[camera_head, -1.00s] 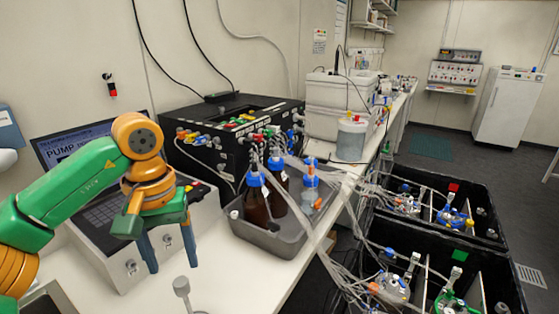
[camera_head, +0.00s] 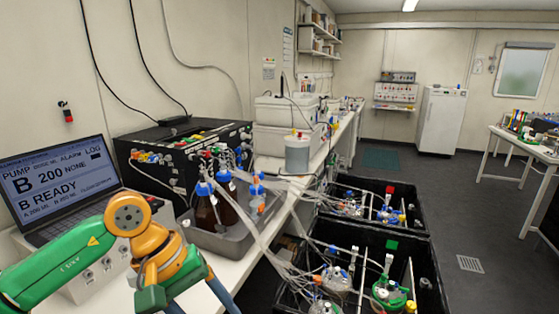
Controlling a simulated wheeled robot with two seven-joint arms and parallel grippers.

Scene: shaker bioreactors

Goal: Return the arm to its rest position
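My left arm comes in from the lower left, green and orange. Its gripper (camera_head: 204,303) points down over the front of the bench, with two blue-grey fingers spread apart at the bottom edge of the picture. The fingertips are partly cut off, and I see nothing between them. The gripper is in front of the grey tray with the brown bottles and apart from it. My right arm and gripper are not in view.
A laptop (camera_head: 62,188) stands on the pump box at left. A grey tray (camera_head: 236,243) holds brown bottles (camera_head: 206,211) with blue caps. Tubes run from there to black shaker boxes (camera_head: 378,232) at right. Open floor (camera_head: 455,200) lies beyond them.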

